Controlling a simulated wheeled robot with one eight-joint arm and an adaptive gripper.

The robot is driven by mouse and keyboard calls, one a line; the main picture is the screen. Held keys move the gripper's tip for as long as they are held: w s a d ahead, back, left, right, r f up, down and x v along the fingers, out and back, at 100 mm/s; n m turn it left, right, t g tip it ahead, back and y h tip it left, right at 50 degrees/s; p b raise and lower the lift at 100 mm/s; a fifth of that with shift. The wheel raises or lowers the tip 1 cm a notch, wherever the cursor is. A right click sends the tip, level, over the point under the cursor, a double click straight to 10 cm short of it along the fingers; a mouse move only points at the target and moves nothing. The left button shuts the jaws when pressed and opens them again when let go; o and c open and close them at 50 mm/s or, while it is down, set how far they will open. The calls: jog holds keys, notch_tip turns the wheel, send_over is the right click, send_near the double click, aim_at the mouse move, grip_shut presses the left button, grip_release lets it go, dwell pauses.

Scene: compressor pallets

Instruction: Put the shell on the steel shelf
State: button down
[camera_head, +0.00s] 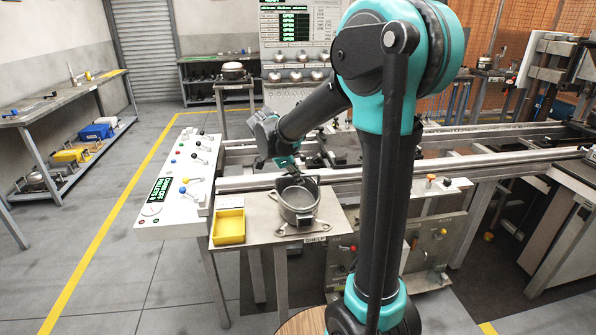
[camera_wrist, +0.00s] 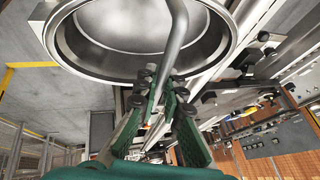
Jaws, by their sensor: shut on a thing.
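The shell (camera_head: 299,212) is a round grey metal pot, open at the top, with feet around its base. In the head view it is upright over the front middle of the steel shelf (camera_head: 262,222), a small plate with a "SHELF" label; its feet look level with the plate, but I cannot be sure they touch. My gripper (camera_head: 290,176) is at its far rim, fingers partly hidden. In the wrist view the shell's round opening (camera_wrist: 150,28) fills the top, and my gripper (camera_wrist: 160,88) is shut on the shell at a bent grey tube by the rim.
A yellow tray (camera_head: 229,226) stands on the shelf left of the shell. A white control panel (camera_head: 180,190) with levers is further left. Conveyor rails (camera_head: 240,183) run behind the shelf. Bare shelf shows between tray and shell.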

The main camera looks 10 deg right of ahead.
jog(key=c, duration=1.6)
grip_release()
jog(key=shift+c, duration=0.2)
jog(key=v, duration=1.2)
jog(key=shift+s, duration=0.1)
